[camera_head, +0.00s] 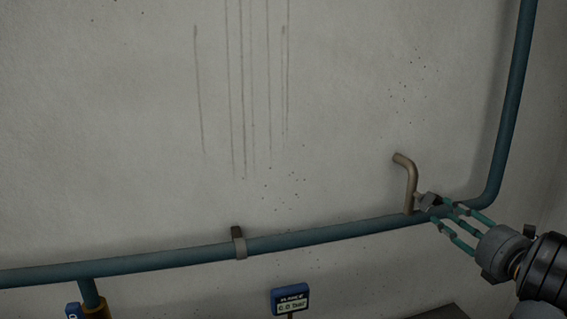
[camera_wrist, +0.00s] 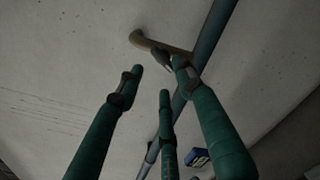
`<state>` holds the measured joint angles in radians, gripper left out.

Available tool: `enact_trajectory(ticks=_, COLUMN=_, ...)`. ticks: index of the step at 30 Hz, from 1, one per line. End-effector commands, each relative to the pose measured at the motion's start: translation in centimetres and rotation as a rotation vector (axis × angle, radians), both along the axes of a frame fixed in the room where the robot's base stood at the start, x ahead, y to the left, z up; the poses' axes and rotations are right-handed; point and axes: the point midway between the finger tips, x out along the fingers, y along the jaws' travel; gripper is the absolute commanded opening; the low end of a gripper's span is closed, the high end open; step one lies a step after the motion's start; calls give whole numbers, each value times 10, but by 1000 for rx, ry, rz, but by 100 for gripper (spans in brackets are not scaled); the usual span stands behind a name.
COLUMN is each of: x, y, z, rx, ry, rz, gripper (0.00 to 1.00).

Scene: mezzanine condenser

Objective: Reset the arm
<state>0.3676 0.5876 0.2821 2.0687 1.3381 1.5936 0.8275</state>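My gripper (camera_head: 446,215) comes in from the lower right in the head view, its three teal fingers pointing left toward the wall pipe. In the wrist view the fingers (camera_wrist: 158,82) are spread apart, with nothing seen held between them. A tan bent handle (camera_head: 408,178) stands up from the pipe just left of the fingertips. It also shows beyond the fingertips in the wrist view (camera_wrist: 152,42). A dark grey block (camera_head: 430,200) sits at the handle's base, close to the fingertips. I cannot tell whether a finger touches it.
A teal pipe (camera_head: 330,236) runs along the wall and bends upward at the right, close to my gripper. A bracket (camera_head: 239,243) clamps it. A blue labelled tag (camera_head: 290,300) stands below the pipe.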

Motion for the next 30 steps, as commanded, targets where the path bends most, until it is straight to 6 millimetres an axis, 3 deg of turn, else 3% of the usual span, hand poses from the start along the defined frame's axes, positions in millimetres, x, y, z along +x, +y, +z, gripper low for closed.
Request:
enact_trajectory(ticks=11, x=81, y=26, z=-1, rx=0, ry=0, rz=4, gripper=36)
enact_trajectory(ticks=13, x=80, y=23, z=-9, rx=-111, ry=-34, rz=-1, gripper=36)
enact_trajectory(ticks=21, x=79, y=24, z=-9, rx=-598, ry=-174, rz=-3, gripper=36)
enact_trajectory(ticks=30, x=79, y=23, z=-6, rx=-950, ry=-275, rz=-4, gripper=36)
